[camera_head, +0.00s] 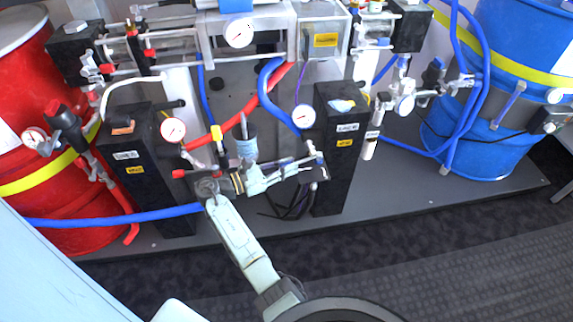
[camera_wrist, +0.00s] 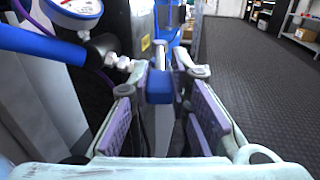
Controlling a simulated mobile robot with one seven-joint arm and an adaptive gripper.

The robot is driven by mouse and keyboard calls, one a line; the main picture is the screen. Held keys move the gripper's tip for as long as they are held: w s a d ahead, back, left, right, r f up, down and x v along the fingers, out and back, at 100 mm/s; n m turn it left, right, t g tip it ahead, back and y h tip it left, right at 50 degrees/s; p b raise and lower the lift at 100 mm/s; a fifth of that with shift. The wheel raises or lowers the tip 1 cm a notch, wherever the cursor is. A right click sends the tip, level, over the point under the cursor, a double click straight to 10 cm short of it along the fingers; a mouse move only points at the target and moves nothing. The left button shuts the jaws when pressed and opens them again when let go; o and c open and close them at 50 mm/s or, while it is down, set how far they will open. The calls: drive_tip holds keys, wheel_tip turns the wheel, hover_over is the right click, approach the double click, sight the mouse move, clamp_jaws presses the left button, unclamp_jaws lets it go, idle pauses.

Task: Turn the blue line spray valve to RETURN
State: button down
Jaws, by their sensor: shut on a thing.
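In the wrist view my gripper (camera_wrist: 162,85) has its two purple-padded fingers on either side of a blue valve handle (camera_wrist: 159,88). The jaws are shut on this handle, with a grey metal part behind it. In the head view my gripper (camera_head: 318,170) reaches right to the front of the right black post (camera_head: 332,185). The handle is hard to pick out there behind my gripper. The post carries a white label (camera_head: 347,127) and a yellow label (camera_head: 345,143), too small to read. The handle's setting cannot be told.
A pressure gauge (camera_head: 303,116) sits by the post, with a blue hose (camera_head: 268,90) beside it. The left black post (camera_head: 150,190) and a red drum (camera_head: 80,225) stand left. A blue drum (camera_head: 505,70) stands right. Dark floor (camera_head: 450,260) in front is clear.

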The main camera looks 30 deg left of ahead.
drive_tip(key=shift+f, duration=0.15)
drive_tip(key=c, duration=1.5)
unclamp_jaws()
drive_tip(key=v, duration=1.2)
